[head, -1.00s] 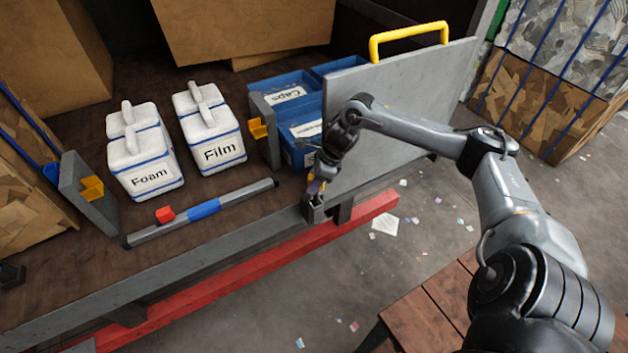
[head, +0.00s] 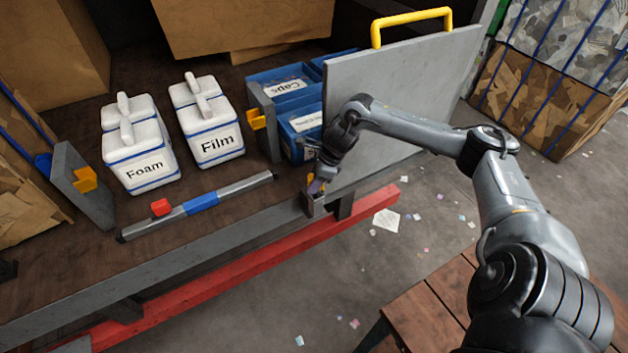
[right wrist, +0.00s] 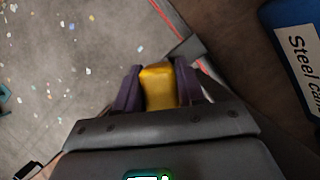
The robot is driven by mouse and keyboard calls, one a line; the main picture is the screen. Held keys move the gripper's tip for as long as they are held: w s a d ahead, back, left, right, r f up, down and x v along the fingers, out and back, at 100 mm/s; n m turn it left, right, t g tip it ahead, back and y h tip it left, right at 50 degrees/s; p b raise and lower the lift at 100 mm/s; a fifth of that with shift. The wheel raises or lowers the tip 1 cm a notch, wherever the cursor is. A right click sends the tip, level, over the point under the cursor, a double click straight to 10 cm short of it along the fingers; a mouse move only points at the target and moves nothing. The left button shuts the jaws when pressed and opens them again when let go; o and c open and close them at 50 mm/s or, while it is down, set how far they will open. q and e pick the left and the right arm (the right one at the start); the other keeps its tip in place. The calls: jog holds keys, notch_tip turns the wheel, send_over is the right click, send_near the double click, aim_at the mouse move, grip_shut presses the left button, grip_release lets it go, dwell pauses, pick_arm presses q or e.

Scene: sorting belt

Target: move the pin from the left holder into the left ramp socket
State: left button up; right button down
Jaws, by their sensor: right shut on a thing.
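My right gripper (head: 314,187) is at the front edge of the bench, beside the lower left corner of the upright grey ramp panel (head: 400,95). In the right wrist view its two purple fingers (right wrist: 157,88) are shut on a yellow piece (right wrist: 158,86), which I take to be the pin. Its far end is hidden. A small grey block (head: 313,206) sits right under the fingertips at the bench edge. I cannot tell whether the pin touches it or which holder or socket it is. My left gripper is not in view.
White Foam (head: 140,160) and Film (head: 212,128) boxes stand on the bench (head: 60,290). Blue bins (head: 292,90) stand left of the panel. Grey plates with yellow brackets (head: 86,179) flank the boxes.

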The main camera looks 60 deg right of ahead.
jog(key=shift+f+b, duration=0.95)
jog(key=shift+f, duration=0.3)
jog(key=c, duration=0.6)
grip_release()
jog(key=shift+s+d+r, duration=0.1)
jog(key=shift+d+r, duration=0.05)
jog(key=shift+r, duration=0.35)
jog(key=b+v, duration=0.1)
jog(key=v, duration=0.8)
jog(key=shift+r, duration=0.4)
jog(key=shift+s, duration=0.1)
